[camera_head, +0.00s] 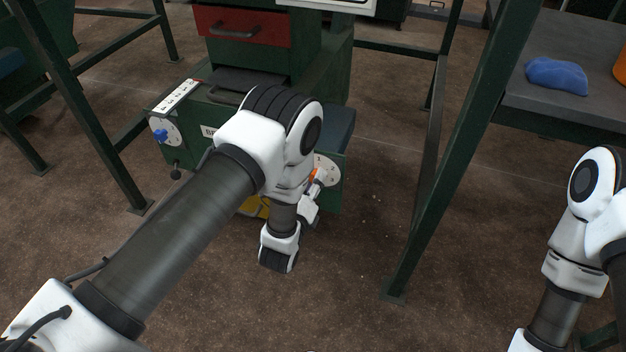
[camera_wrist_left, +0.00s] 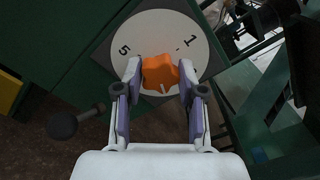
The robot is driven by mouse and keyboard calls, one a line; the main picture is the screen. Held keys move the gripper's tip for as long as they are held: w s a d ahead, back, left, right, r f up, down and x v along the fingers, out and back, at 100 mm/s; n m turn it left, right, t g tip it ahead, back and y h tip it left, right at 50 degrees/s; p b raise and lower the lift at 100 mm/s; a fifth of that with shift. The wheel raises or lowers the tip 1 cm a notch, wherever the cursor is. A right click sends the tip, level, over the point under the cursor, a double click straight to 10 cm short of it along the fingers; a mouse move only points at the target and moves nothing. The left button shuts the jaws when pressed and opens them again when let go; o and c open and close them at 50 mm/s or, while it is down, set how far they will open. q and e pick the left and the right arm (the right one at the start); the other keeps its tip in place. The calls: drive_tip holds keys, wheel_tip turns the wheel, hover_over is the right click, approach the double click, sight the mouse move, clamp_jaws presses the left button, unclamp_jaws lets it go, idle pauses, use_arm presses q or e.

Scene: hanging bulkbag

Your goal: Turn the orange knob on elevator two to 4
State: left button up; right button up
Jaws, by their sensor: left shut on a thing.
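The orange knob (camera_wrist_left: 160,72) sits on a round white dial (camera_wrist_left: 160,30) on a green machine. The numbers 5 and 1 show on the dial; other markings are hidden or unclear. My left gripper (camera_wrist_left: 160,80) has one finger on each side of the knob and is shut on it. In the head view the orange knob (camera_head: 314,174) is small and partly covered by my left gripper (camera_head: 318,180), beside the white dial (camera_head: 329,172). My right arm is at the right edge, but its gripper is outside the frame.
Another white dial with a blue knob (camera_head: 160,135) is on the machine's left side, above a black ball handle (camera_head: 176,174). A red drawer (camera_head: 243,26) is higher up. A green frame post (camera_head: 450,150) stands to the right. A table (camera_head: 560,116) holds a blue item (camera_head: 557,76).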

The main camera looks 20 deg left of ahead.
drive_tip(key=shift+t, duration=0.3)
drive_tip(key=f+b, duration=0.4)
drive_tip(key=w+f+b, duration=0.1)
drive_tip(key=f+b, duration=0.3)
drive_tip(key=w+f+b, duration=0.1)
drive_tip(key=f+b, duration=0.3)
drive_tip(key=shift+w+d+f+b, duration=0.1)
drive_tip(key=shift+f+b, duration=0.2)
drive_tip(key=shift+f, duration=0.1)
use_arm(q)
drive_tip(key=m, duration=1)
drive_tip(key=shift+d+b, duration=0.1)
drive_tip(key=shift+b, duration=0.2)
use_arm(e)
drive_tip(key=shift+w+f, duration=0.2)
drive_tip(key=shift+f, duration=0.1)
use_arm(q)
drive_tip(key=o, duration=1.1)
drive_tip(key=shift+o, duration=0.2)
drive_tip(key=s, duration=0.7)
drive_tip(key=shift+s, duration=0.3)
